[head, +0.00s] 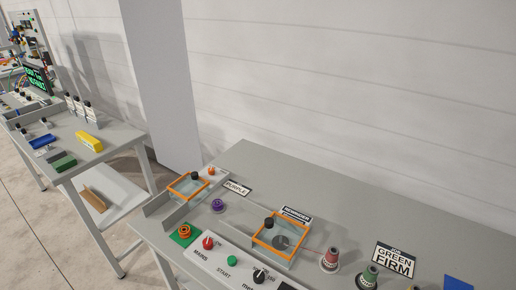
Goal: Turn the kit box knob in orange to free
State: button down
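Two clear boxes with orange rims stand on the near grey table; which one is the kit box I cannot tell. The smaller orange-rimmed box (176,194) is at the table's far left end, with a black knob (195,176) at its back edge. The larger orange-rimmed box (292,254) is near the middle, with a black knob (268,223) at its left corner and a dark round thing inside. No readable "free" mark shows at either knob. My gripper is not in view.
A white control panel (225,272) with a red knob, green button and black knob lies at the front. Thread spools (330,260) stand right of the larger box. Signs read PURPLE (237,188) and GREEN FIRM (395,260). Another table (105,140) stands left, across a gap.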

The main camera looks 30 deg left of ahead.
aim_at(211, 171)
jog(key=u, duration=1.9)
jog(key=i+j+z, duration=0.25)
jog(key=i+j, duration=0.9)
jog(key=j, duration=0.1)
